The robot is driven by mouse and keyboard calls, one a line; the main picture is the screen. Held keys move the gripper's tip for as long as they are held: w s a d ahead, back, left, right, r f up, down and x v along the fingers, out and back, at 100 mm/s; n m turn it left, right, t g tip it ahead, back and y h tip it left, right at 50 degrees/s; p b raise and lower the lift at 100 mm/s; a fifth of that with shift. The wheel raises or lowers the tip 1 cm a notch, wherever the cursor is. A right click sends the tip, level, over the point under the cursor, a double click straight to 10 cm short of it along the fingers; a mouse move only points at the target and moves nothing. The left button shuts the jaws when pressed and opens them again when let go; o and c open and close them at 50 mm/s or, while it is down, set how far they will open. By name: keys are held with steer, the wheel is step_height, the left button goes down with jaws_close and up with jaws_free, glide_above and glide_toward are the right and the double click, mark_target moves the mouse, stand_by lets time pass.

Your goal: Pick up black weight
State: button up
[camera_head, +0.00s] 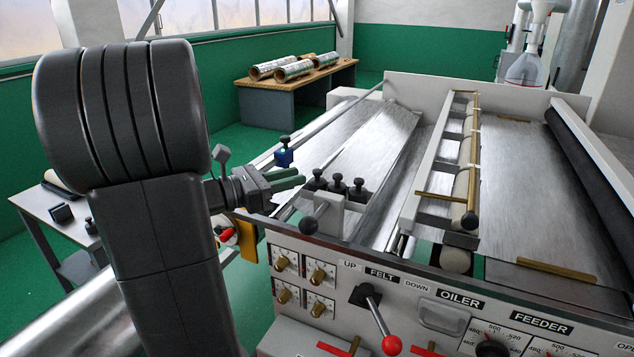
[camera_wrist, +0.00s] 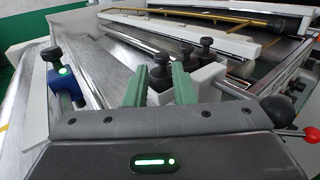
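Several black weights with round knobs stand in a row on the machine, behind a white bracket; the left one (camera_head: 317,181), middle one (camera_head: 337,185) and right one (camera_head: 358,189) show in the head view. My gripper (camera_head: 298,183) is left of the row, its green fingers pointing at the left weight. In the wrist view, my gripper (camera_wrist: 158,80) is open, with one black weight (camera_wrist: 161,69) appearing between the two fingertips. I cannot tell whether it is between the fingers or just beyond them. Nothing is visibly held. The fingers partly hide the weights' lower parts.
A blue block with a black knob (camera_head: 284,157) sits on the rail left of the weights. A white bracket (camera_head: 325,212) with a black ball is close in front of them. A red-knobbed lever (camera_head: 390,345) rises from the front panel. Bare metal plate lies behind.

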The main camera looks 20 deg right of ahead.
mark_target(318, 170)
steer(key=shift+w+d+f+p, duration=0.15)
steer(key=shift+d+p, duration=0.2)
steer(key=shift+d, duration=1.35)
steer(key=shift+d+f+p, duration=0.1)
steer(key=shift+d+p, duration=0.25)
steer(key=shift+d, duration=1.3)
jaws_close()
